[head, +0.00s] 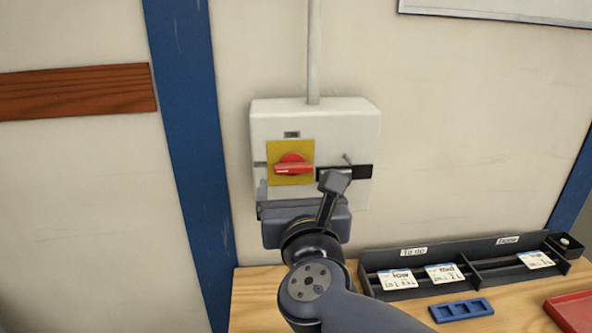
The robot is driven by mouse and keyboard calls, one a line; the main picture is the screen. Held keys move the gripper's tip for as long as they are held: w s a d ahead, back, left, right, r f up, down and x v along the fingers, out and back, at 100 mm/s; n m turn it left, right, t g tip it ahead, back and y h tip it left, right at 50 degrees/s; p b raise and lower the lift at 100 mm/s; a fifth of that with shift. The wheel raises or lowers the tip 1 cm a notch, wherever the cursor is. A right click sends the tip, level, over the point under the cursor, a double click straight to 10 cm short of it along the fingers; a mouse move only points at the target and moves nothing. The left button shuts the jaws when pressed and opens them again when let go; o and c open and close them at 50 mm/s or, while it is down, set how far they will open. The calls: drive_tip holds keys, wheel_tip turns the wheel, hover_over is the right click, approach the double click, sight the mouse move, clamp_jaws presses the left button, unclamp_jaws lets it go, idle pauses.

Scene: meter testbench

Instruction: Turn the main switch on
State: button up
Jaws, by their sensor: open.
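The main switch is a red rotary knob (294,166) on a yellow plate (277,149), on the front of a pale grey box (333,123) fixed to the wall. The knob's handle lies about horizontal. My gripper (299,186) is open and empty, just below and in front of the knob in the picture. One dark finger stands up right of the knob; the other side shows faintly at the left. The gripper hides the lower part of the box. I cannot tell how far the fingers are from the knob.
A grey conduit (313,52) rises from the box. A small lever (347,159) and a black strip (361,171) sit right of the knob. Below right, a wooden bench (257,296) holds a black card rack (462,251), a blue tray (461,310) and a red tray (572,311).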

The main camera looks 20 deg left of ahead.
sight(294, 168)
drive_tip(key=x, duration=0.6)
drive_tip(key=shift+w, duration=0.2)
drive_tip(key=shift+c, duration=0.4)
drive_tip(key=c, duration=0.9)
